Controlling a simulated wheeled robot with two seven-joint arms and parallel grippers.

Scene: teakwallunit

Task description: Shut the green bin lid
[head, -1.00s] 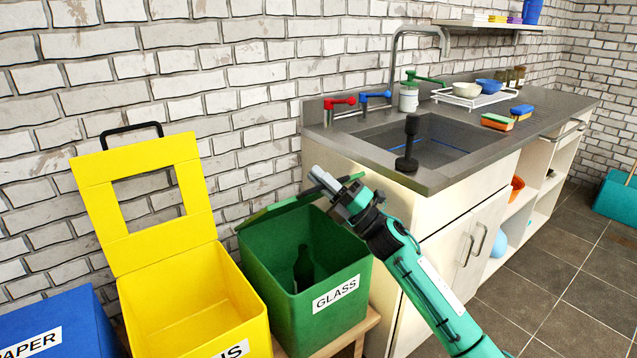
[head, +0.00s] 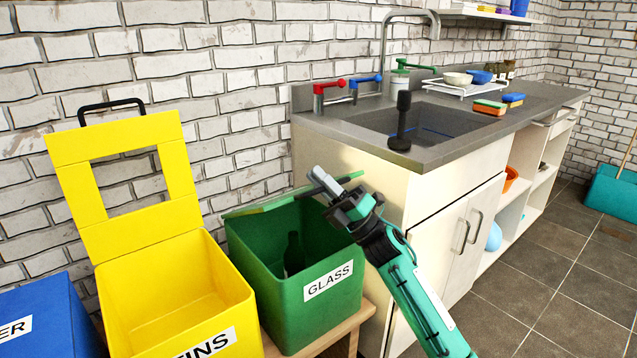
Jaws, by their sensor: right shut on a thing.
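The green bin (head: 258,306), labelled GLASS, stands on a low wooden stand with its top largely uncovered. Its green lid (head: 268,204) shows nearly edge-on as a thin tilted strip along the bin's back rim. A dark bottle (head: 293,256) stands inside the bin. My right gripper (head: 325,182) is at the lid's right end, above the bin's back right corner, and is shut on the lid, apparently at its dark handle. The fingers hide much of the grip. My left gripper is not in view.
A yellow bin (head: 180,290) with its lid raised stands just left of the green one, and a blue bin (head: 45,318) is farther left. The sink cabinet (head: 345,195) is close on the right. A brick wall is behind.

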